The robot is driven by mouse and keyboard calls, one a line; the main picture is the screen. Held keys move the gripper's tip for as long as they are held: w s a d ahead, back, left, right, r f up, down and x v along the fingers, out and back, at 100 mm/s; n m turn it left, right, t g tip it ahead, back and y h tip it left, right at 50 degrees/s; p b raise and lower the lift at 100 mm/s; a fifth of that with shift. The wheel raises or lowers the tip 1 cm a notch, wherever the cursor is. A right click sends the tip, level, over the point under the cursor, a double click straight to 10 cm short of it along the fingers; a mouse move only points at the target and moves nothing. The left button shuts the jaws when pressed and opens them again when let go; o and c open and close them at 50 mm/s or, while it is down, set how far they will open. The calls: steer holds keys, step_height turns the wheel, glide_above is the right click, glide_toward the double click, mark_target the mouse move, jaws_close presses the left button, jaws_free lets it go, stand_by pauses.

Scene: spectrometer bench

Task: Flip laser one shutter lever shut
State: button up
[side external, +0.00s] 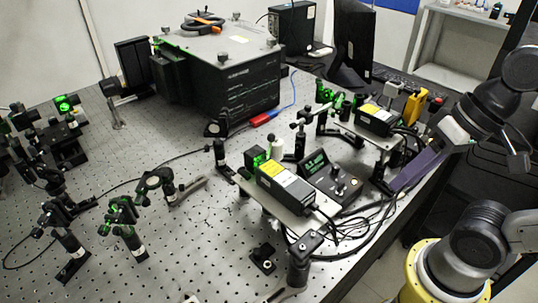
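Two black laser boxes with yellow and white labels sit on raised plates, one nearer the front (287,187) and one farther back at right (378,119). I cannot tell which is laser one. A green-lit part (256,156) is at the front laser's left end. Neither laser's shutter lever can be made out at this size, so its position is unclear. My gripper (412,172) is at the end of my arm on the right, beside the back laser and near the bench's right edge. It appears apart from both lasers. Its fingers cannot be told apart, and nothing is clearly held.
A controller box with a green display (330,178) stands between the lasers, with loose black cables around it. Several optic mounts stand at left, some lit green. A large black spectrometer box (222,80) fills the back. Bare perforated bench (200,240) shows at front centre.

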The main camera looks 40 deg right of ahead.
steer(key=w+a+r+m+g+y, duration=0.2)
steer(key=w+a+r+m+y, duration=0.2)
steer(key=a+m+y, duration=0.15)
steer(key=w+a+r+m+g+y, duration=0.25)
steer(key=a+r+m+y, duration=0.2)
steer(key=a, duration=0.25)
steer(key=m+t+y, duration=0.4)
steer(key=m+y, duration=0.1)
steer(key=m, duration=0.2)
glide_above(261, 150)
steer(key=s+d, duration=0.2)
steer(key=d, duration=0.1)
step_height(261, 150, down, 4)
steer(key=f, duration=0.6)
steer(key=shift+s+a+f, duration=0.15)
steer(key=shift+a+f, duration=0.1)
steer(key=shift+f, duration=0.15)
steer(key=a, duration=0.4)
steer(key=shift+w+r, duration=0.25)
steer(key=shift+w, duration=0.05)
steer(key=shift+w+a, duration=0.15)
steer(key=shift+a, duration=0.3)
